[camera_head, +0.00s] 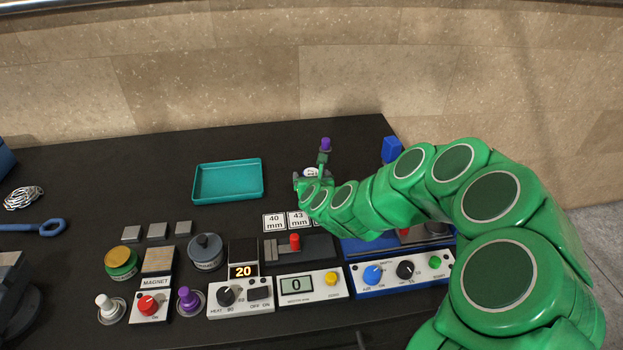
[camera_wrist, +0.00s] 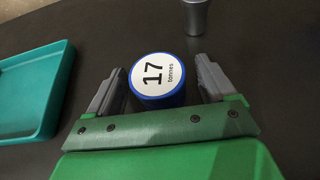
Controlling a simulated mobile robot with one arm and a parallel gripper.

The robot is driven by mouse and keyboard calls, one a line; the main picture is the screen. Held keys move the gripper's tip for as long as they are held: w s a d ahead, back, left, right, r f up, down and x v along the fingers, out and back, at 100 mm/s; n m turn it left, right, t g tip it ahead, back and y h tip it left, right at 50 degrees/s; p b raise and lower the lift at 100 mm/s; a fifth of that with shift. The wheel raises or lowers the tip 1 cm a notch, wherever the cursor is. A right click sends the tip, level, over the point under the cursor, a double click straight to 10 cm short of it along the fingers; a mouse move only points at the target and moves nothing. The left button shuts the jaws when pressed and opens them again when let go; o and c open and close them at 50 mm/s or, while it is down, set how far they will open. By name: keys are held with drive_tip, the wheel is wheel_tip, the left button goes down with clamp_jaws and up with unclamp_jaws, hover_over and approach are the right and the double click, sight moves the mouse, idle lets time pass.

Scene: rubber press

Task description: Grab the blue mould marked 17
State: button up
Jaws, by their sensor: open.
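The blue mould (camera_wrist: 158,98) is a short round piece with a white top marked "17 tonnes". In the wrist view it lies between the two grey fingers of my gripper (camera_wrist: 158,68), which is open, with a gap visible on the right side; the left finger is close to it. In the head view a white label top, likely the mould's (camera_head: 311,172), shows at the far end of my green arm, mostly hidden by my gripper (camera_head: 308,180).
A teal tray (camera_head: 228,196) lies to the left; its edge shows in the wrist view (camera_wrist: 68,90). A purple-topped piece (camera_head: 325,145) stands behind my gripper. Number cards (camera_head: 275,222) and control boxes (camera_head: 240,298) lie nearer.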

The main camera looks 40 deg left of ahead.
drive_tip(key=c, duration=1.2)
drive_tip(key=shift+r, duration=0.15)
drive_tip(key=shift+r, duration=0.55)
drive_tip(key=s+d+r, duration=0.8)
drive_tip(key=r, duration=0.3)
drive_tip(key=shift+s+d, duration=0.25)
drive_tip(key=shift+d, duration=0.15)
drive_tip(key=shift+r, duration=0.1)
